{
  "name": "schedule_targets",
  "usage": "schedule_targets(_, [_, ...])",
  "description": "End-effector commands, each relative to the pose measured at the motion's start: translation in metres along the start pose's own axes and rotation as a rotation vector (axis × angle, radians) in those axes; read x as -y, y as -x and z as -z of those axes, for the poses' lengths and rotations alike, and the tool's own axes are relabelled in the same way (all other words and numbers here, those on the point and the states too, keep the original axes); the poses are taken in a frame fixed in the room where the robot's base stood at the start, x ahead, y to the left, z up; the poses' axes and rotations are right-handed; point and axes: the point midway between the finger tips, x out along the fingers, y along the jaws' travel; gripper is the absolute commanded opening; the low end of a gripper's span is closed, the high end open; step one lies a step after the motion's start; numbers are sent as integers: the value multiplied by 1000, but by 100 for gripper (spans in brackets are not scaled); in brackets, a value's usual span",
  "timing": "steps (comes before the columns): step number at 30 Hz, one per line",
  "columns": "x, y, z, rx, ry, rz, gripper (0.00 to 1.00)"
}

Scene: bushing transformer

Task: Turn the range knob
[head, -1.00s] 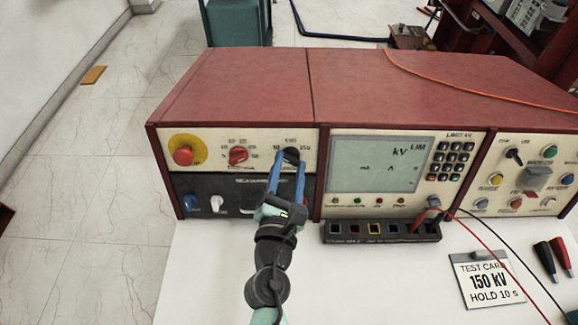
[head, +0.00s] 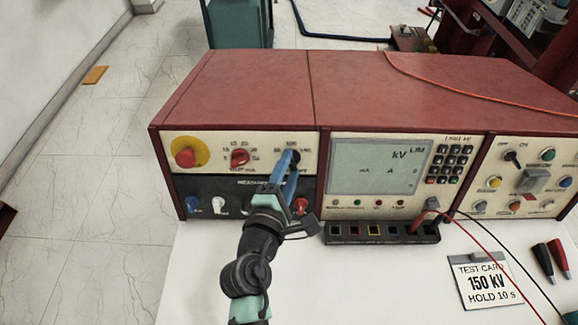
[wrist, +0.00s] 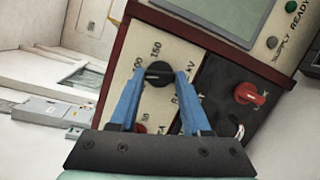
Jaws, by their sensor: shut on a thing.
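The range knob (wrist: 158,73) is a small black knob on the cream panel, with 100, 150 and kV printed around it. In the head view it is mostly hidden behind my fingertips, at the upper right of the left panel section. My gripper (wrist: 159,78) has blue fingers, one on each side of the knob, and is shut on it. In the head view my gripper (head: 288,160) reaches up to the panel from below, rolled over. The wrist view shows the panel strongly tilted. I cannot read which mark the knob points to.
A red knob (head: 239,158) and a red emergency button (head: 185,158) on a yellow disc sit to the left. Below is a black strip with a blue knob (head: 192,204), a white one and a red knob (head: 300,205). The display (head: 378,166) is to the right.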

Motion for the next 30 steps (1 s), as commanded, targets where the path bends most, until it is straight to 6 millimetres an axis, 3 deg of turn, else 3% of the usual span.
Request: schedule_targets(30, [-6,0,-3,1,-928,262,0])
